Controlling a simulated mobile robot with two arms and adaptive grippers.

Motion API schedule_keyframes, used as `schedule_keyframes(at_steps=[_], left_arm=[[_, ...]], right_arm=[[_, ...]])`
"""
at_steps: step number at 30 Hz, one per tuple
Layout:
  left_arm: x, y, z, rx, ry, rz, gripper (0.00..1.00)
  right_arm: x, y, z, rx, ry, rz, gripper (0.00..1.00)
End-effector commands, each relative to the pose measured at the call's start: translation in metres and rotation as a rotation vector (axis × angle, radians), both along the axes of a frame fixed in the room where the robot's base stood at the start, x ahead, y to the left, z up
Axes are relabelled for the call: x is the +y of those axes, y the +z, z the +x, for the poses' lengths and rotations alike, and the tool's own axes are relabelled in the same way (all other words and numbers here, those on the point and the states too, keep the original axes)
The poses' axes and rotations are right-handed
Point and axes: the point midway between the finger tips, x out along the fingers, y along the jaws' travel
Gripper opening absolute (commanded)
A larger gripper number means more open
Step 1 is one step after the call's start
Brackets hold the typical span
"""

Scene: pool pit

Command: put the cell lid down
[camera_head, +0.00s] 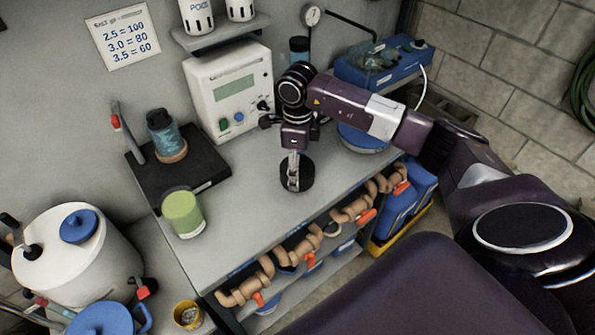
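My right arm reaches in from the right, and its gripper (294,172) points down over the bench. Its fingers are close together on the middle of a round black lid (304,183), which looks like the cell lid. The lid is level and at or just above the grey bench top (252,206); I cannot tell whether it touches. The fingers partly hide its top. My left gripper is not in view.
A white meter (230,88) stands behind, left of my gripper. Pipes with orange valves (311,261) run below the bench's front edge. Bench around the lid is clear.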

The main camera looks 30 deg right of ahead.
Motion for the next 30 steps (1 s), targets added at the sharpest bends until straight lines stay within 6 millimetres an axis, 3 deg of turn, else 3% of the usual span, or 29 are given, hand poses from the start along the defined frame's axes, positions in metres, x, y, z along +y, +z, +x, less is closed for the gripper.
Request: schedule_keyframes(at_steps=[6, 17, 18, 21, 30], left_arm=[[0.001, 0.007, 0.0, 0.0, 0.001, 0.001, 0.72], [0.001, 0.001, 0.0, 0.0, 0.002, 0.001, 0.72], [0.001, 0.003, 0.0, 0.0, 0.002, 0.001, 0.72], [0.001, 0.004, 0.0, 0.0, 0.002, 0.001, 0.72], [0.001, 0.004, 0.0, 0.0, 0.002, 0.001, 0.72]], right_arm=[[0.0, -0.022, 0.0, 0.001, 0.001, 0.001, 0.41], [0.0, -0.028, 0.0, -0.001, 0.001, 0.001, 0.41], [0.0, -0.026, 0.0, -0.001, 0.001, 0.001, 0.7], [0.0, -0.026, 0.0, -0.001, 0.001, 0.001, 0.81], [0.0, -0.025, 0.0, -0.001, 0.0, 0.001, 0.83]])
